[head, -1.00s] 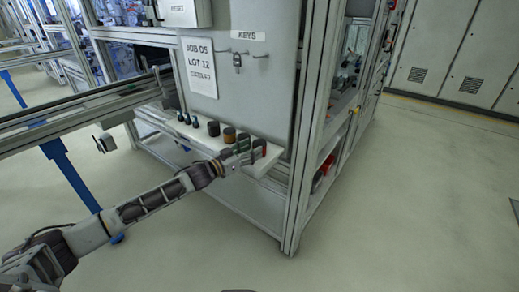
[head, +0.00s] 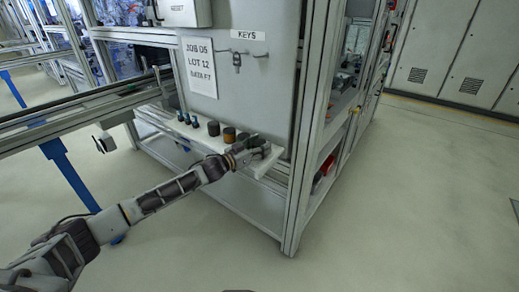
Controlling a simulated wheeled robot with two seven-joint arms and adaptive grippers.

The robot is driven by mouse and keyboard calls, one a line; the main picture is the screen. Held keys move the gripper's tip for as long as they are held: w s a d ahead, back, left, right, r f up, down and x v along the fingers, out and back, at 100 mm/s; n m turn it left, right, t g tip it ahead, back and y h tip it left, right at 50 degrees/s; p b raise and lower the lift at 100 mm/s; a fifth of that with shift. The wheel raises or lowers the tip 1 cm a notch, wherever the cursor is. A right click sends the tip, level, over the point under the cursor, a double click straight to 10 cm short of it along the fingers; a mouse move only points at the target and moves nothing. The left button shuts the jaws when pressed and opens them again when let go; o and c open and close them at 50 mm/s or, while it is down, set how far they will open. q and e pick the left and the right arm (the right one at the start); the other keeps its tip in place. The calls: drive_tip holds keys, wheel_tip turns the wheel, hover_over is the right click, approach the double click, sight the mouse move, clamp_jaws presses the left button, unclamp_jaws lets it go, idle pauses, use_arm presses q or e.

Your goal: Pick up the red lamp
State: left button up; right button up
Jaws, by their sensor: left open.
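A white shelf (head: 165,117) on the front of the grey cabinet carries a row of small parts. My left gripper (head: 262,150) is open at the right end of this row, at shelf height. The red lamp is not clearly visible now; my gripper covers the spot at the right end where a reddish part showed earlier. I cannot tell whether the fingers touch it. A dark greenish part (head: 243,137) stands just left of the fingers, partly hidden. My right gripper is not in view.
Left along the shelf stand an orange-brown cylinder (head: 229,134), a dark cylinder (head: 213,128) and several small dark pegs (head: 187,118). Keys (head: 237,61) hang on the panel above. An aluminium post (head: 299,190) rises right of the shelf. The floor further right is clear.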

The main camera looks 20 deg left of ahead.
sight(259, 142)
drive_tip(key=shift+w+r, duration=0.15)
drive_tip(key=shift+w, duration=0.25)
use_arm(q)
drive_tip(key=c, duration=0.7)
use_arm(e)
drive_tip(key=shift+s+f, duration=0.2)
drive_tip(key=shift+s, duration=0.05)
use_arm(q)
drive_tip(key=shift+r, duration=0.2)
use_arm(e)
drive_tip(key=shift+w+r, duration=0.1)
